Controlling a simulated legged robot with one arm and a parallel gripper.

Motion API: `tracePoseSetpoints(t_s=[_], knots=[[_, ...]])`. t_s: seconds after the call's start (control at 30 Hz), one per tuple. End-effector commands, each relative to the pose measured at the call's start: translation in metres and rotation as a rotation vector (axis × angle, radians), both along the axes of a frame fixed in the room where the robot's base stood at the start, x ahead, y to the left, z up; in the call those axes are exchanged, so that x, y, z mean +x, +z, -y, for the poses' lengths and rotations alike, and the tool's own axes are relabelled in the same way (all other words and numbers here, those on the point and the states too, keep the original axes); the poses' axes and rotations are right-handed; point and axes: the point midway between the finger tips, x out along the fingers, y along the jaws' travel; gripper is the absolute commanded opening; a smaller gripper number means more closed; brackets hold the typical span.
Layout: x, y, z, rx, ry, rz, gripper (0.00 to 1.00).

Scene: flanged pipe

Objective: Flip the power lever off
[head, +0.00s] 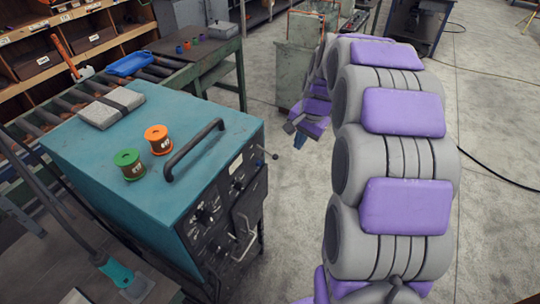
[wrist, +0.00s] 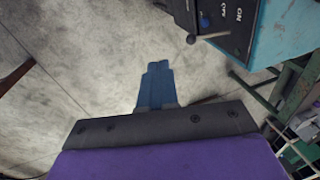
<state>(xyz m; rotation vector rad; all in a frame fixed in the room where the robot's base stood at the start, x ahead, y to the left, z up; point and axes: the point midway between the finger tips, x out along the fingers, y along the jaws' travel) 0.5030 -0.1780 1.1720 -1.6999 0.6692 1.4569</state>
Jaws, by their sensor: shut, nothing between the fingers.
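In the wrist view the lever (wrist: 207,36) shows at the upper right, beside ON and OFF lettering on the dark panel (wrist: 238,22). I cannot tell which setting it is at. My gripper (head: 299,141) hangs right of the lever in the head view, apart from it. In the wrist view its blue fingers (wrist: 158,82) are together and empty, below and left of the ball tip.
A green spool (head: 128,163), an orange spool (head: 158,139) and a black handle (head: 194,149) are on the machine's top. A roller table (head: 170,68) and shelves stand behind at left. A greenish bin (head: 293,75) stands beyond my gripper. Concrete floor at right is mostly clear.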

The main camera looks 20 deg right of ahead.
Motion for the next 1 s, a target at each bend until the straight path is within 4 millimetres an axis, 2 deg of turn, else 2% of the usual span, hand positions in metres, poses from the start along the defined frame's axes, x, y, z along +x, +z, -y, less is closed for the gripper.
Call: tracePoseSetpoints(t_s=[0.1,0.37,0.57,0.9,1.0], knots=[[0.010,-0.003,0.015,0.004,-0.042,0.011,0.00],[0.014,-0.015,0.016,0.006,-0.051,0.012,0.00],[0.020,-0.042,0.013,0.006,-0.051,0.012,0.00],[0.034,-0.107,0.007,0.007,-0.050,0.010,0.00],[0.052,-0.110,-0.002,0.004,-0.046,0.014,0.00]])
